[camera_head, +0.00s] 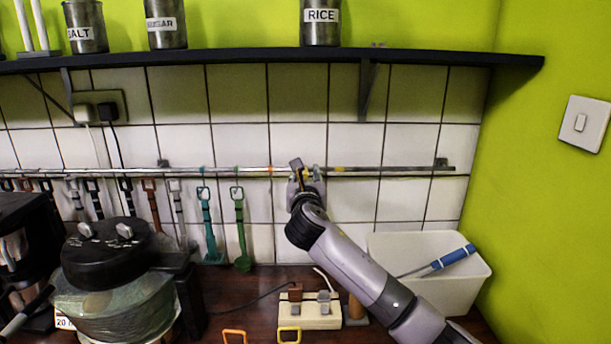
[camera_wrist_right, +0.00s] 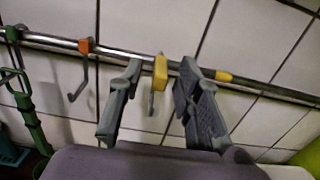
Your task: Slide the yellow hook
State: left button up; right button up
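The yellow hook (camera_wrist_right: 160,73) sits on the metal rail (camera_wrist_right: 60,43), its grey hook part hanging below. In the right wrist view, my right gripper (camera_wrist_right: 160,67) is open, with one finger on each side of the hook and gaps visible on both sides. In the head view, my right gripper (camera_head: 307,178) is up at the rail (camera_head: 400,170) and mostly hides the hook. A yellow mark (camera_wrist_right: 223,76) shows on the rail just right of the right finger. My left gripper is not in view.
An orange hook (camera_wrist_right: 86,46) and a green hook (camera_wrist_right: 14,34) are on the rail to the left. Green utensils (camera_head: 239,225) hang left of my gripper. A dark shelf (camera_head: 230,58) with tins is above. A white bin (camera_head: 440,285) stands below right.

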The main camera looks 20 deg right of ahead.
grip_shut()
dwell(0.4)
dwell(0.5)
